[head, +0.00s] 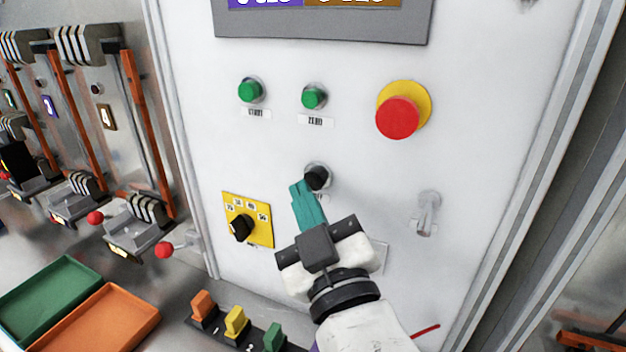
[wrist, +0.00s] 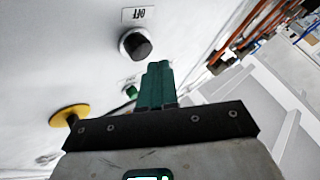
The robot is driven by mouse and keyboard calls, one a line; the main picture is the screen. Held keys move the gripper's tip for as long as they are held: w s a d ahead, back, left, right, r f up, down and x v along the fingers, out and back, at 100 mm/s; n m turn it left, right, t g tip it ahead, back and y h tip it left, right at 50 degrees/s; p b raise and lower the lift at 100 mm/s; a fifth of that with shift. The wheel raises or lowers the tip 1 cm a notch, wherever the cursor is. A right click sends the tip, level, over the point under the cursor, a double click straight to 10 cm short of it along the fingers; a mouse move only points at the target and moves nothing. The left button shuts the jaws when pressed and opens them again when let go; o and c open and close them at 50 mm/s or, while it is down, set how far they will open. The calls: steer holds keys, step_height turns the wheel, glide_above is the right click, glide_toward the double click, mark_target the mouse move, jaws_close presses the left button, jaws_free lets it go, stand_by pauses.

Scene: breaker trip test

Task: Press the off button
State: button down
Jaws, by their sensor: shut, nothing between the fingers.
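The off button is a round black button (head: 317,177) in a silver ring on the white panel (head: 350,50), below the two green buttons. In the wrist view the black button (wrist: 135,45) shows with an upside-down OFF label (wrist: 138,14) beside it. My gripper (head: 299,190) is shut, its teal fingers together and empty. In the head view the fingertips lie just left of the black button and slightly below it. In the wrist view the fingertips (wrist: 158,66) are below and right of the button, with a visible gap. The label is mostly hidden in the head view.
Green buttons (head: 251,91) (head: 314,97) and a red mushroom button (head: 397,117) on yellow sit above. A yellow rotary dial (head: 247,221) is left, a latch (head: 427,212) right. Green (head: 50,298) and orange trays (head: 105,318) and small coloured blocks (head: 235,321) lie below.

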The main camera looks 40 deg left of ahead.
stand_by(0.3)
steer(key=shift+w+a, duration=0.1)
steer(key=shift+w, duration=0.3)
steer(key=shift+w+a, duration=0.1)
steer(key=shift+w, duration=0.35)
stand_by(0.8)
steer(key=shift+s, duration=0.1)
steer(key=shift+s+d, duration=0.2)
steer(key=shift+s, duration=0.55)
steer(key=shift+s+d, duration=0.2)
steer(key=shift+s, duration=0.6)
steer(key=shift+s+d, duration=0.2)
steer(key=shift+s, duration=0.65)
steer(key=shift+s+d, duration=0.2)
steer(key=shift+s, duration=0.6)
